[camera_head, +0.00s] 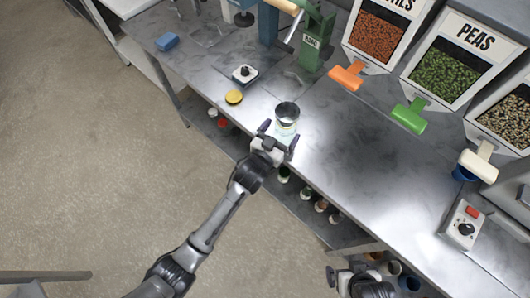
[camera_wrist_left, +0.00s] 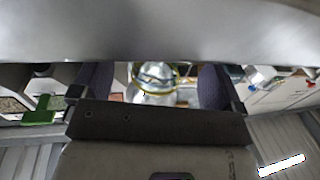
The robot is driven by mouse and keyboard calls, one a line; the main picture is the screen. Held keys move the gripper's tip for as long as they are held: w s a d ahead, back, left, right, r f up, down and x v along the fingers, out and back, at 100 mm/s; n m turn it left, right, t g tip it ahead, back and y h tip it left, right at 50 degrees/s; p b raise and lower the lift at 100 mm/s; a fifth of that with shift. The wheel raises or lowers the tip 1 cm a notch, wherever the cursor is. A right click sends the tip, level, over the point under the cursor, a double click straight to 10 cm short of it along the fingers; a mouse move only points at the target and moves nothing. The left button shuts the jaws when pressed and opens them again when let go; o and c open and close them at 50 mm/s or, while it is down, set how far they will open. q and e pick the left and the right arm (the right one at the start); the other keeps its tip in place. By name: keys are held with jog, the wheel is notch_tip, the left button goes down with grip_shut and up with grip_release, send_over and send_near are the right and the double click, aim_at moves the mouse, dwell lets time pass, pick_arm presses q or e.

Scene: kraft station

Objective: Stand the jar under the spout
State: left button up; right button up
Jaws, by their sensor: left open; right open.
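A clear glass jar (camera_head: 286,112) stands upright on the metal bench near its front edge. My left gripper (camera_head: 279,138) is open right at the jar's near side, with one finger toward each side of it. In the left wrist view, the jar (camera_wrist_left: 153,78) shows between the two open fingers (camera_wrist_left: 154,88); I cannot tell whether they touch it. The dispensers have an orange spout (camera_head: 347,75), a green spout (camera_head: 409,115) and a white spout (camera_head: 478,166). My right gripper (camera_head: 342,280) is open at the bottom edge, away from the jar.
A yellow lid (camera_head: 234,97) and a small white scale-like device (camera_head: 244,74) lie left of the jar. A green machine (camera_head: 316,40) stands behind it. A control box (camera_head: 464,225) sits at right. The bench (camera_head: 350,150) between jar and spouts is clear. Several jars stand on the lower shelf.

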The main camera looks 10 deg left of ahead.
pick_arm(q)
jog(key=p+v, duration=0.1)
jog(key=v, duration=1)
jog(key=shift+s, duration=0.15)
jog(key=shift+d, duration=0.1)
jog(key=s+a+f+n+g+y, duration=0.1)
jog(key=s+a+g, duration=0.3)
jog(key=s, duration=0.4)
jog(key=s+a+f+n+g+y, duration=0.1)
jog(key=s+a+f+g+y, duration=0.2)
jog(key=s+a, duration=0.3)
jog(key=s+a+f+n+g+y, duration=0.1)
jog(key=s+a+f+g+y, duration=0.2)
jog(key=s, duration=0.8)
jog(key=a+g, duration=0.2)
jog(key=a, duration=0.1)
jog(key=shift+g, duration=0.4)
jog(key=shift+f, duration=0.1)
